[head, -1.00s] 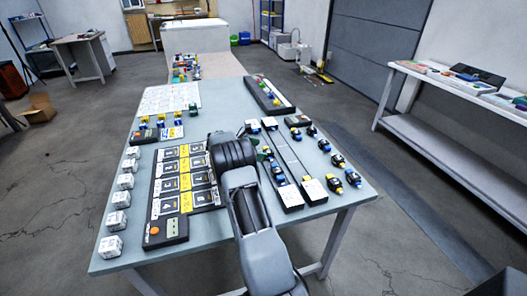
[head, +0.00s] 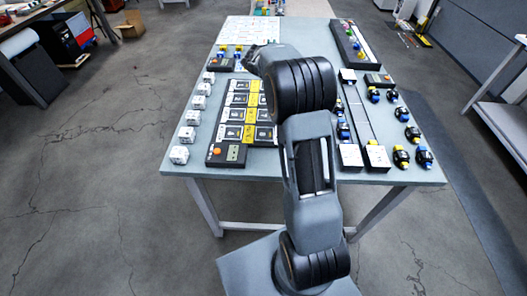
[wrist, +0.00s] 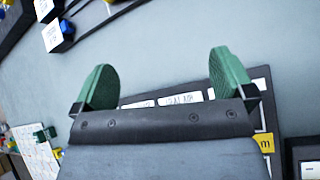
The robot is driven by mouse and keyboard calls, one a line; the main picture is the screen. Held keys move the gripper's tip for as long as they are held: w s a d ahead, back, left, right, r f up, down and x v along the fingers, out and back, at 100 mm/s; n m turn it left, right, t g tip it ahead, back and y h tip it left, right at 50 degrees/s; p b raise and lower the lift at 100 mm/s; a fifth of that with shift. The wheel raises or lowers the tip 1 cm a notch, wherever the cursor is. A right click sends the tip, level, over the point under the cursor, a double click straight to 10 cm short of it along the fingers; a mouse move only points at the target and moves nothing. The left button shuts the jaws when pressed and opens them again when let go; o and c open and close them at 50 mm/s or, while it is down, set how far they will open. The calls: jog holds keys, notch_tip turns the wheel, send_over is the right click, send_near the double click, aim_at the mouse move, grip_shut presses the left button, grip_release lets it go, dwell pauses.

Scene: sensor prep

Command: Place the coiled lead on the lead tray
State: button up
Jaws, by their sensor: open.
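My gripper (wrist: 164,84) is open in the wrist view. Several black coil-like pieces with blue or yellow bands, such as this one (head: 401,157), stand at the table's right; I cannot tell which is the coiled lead. A longer black tray (head: 340,30) with coloured pieces lies at the back right. I cannot tell which is the lead tray.
A black panel with cards and yellow labels (head: 250,115) lies left of my arm, near a black box with an orange button (head: 226,154). Several white cubes (head: 180,154) line the left edge. A white sheet (head: 240,30) covers the back left. The front right corner is clear.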

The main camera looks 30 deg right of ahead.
jog(key=s+a+m+t+y, duration=0.6)
jog(key=s+a+m+y, duration=0.2)
jog(key=s+a, duration=1.1)
jog(key=shift+s+a+m+y, duration=0.4)
jog(key=shift+a+m, duration=0.4)
jog(key=shift+a, duration=0.9)
